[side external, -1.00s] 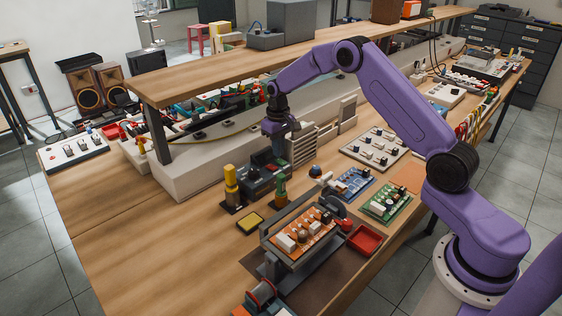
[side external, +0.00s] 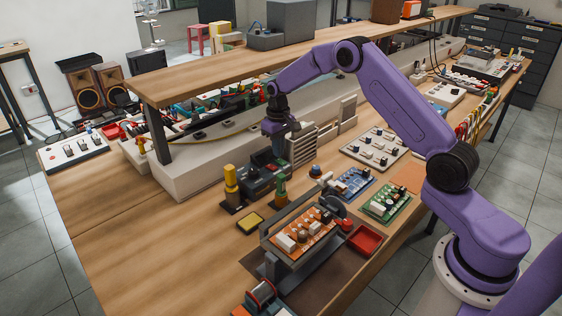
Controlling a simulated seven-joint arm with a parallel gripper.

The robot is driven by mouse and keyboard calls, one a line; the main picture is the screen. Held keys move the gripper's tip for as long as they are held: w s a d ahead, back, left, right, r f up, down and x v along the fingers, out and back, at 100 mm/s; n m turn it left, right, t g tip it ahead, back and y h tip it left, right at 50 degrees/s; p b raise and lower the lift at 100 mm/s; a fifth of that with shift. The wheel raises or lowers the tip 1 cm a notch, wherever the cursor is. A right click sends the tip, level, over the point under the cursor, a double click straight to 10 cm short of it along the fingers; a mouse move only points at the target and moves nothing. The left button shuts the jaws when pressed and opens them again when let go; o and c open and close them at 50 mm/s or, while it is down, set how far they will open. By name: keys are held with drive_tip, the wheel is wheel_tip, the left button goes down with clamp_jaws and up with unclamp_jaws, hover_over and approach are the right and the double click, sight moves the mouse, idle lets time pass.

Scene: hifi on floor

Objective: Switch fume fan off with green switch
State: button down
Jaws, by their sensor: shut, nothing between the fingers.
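My gripper (side external: 279,152) points down over the back of the bench, shut and empty. It is just behind the dark control box (side external: 264,176) and left of a beige slatted unit (side external: 302,146), which may be the fume fan. The gripper and wrist cover part of the slatted unit's left side. I cannot make out a green switch; it may be hidden behind the gripper or too small to see. I cannot tell whether the fingertips touch anything.
A circuit board holder with an orange board (side external: 303,232) stands in front. A yellow-topped stand (side external: 231,184) is to the left, and a red tray (side external: 364,239) is to the right. A raised wooden shelf (side external: 200,82) runs behind my gripper. The bench's left front is clear.

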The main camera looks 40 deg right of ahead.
sight(278, 160)
drive_tip(key=shift+f, duration=0.95)
idle(0.6)
drive_tip(key=shift+r, duration=3.55)
drive_tip(key=s+a+r+n, duration=0.3)
drive_tip(key=s+a+r, duration=0.1)
drive_tip(key=s+a, duration=0.5)
drive_tip(key=s+a+r+n, duration=0.3)
drive_tip(key=s+a+r, duration=0.3)
drive_tip(key=s, duration=0.5)
drive_tip(key=s+d+n, duration=0.1)
drive_tip(key=s+n, duration=0.2)
drive_tip(key=s, duration=0.9)
drive_tip(key=s+d+f+n, duration=0.1)
drive_tip(key=s+d+n, duration=0.1)
drive_tip(key=s, duration=1)
drive_tip(key=shift+d+n, duration=0.25)
drive_tip(key=shift+n, duration=0.55)
